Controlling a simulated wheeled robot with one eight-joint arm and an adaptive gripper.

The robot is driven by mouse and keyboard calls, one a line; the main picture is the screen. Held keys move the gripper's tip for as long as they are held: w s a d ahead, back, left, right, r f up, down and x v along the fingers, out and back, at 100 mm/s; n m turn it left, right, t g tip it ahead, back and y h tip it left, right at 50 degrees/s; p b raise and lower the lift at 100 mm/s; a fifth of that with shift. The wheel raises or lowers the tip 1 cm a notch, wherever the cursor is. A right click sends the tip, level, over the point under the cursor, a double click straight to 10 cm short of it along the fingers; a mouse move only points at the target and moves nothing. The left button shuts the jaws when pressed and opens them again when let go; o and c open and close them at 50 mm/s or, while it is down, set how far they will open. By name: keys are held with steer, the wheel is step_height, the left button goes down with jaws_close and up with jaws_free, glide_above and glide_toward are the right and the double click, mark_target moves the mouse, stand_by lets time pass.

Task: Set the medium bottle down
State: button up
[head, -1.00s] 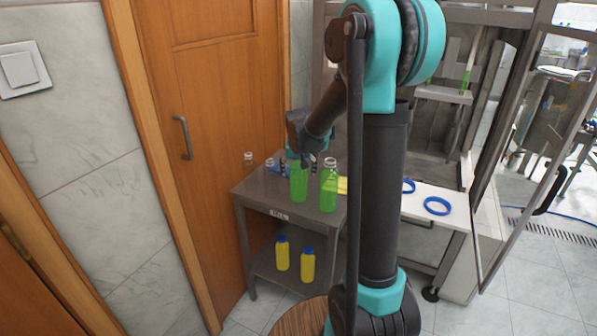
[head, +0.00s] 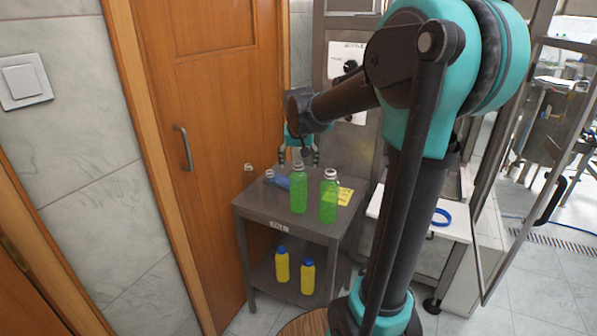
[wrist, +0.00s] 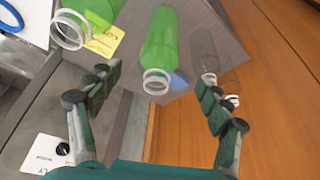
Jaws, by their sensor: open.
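A green-filled bottle with a clear neck (head: 298,192) stands upright on the grey table (head: 262,207); I take it for the medium bottle. A second green bottle (head: 329,200) stands just to its right. My gripper (head: 303,157) is open and empty, just above the left green bottle's mouth. In the wrist view, that bottle (wrist: 160,42) shows beyond the gap between the spread fingers (wrist: 160,76), clear of both. The second green bottle (wrist: 72,28) is at the upper left there.
Two clear bottles stand at the table's left back, one at the corner (head: 249,170). A blue item (head: 282,182) lies behind the green bottles. A yellow note (head: 345,196) lies at right. Yellow bottles (head: 282,265) stand on the lower shelf. A wooden door (head: 210,120) is close on the left.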

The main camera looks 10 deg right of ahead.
steer(key=s+d+f, duration=0.1)
steer(key=s+f, duration=0.4)
steer(key=s, duration=0.3)
steer(key=s+d+f+n, duration=0.1)
steer(key=s+f, duration=0.4)
steer(key=s, duration=0.4)
steer(key=s+d+f, duration=0.2)
steer(key=s+f, duration=0.4)
steer(key=s, duration=0.3)
steer(key=shift+n+y, duration=0.3)
steer(key=shift+n, duration=0.1)
steer(key=shift+s+d+f, duration=0.1)
steer(key=shift+d, duration=0.05)
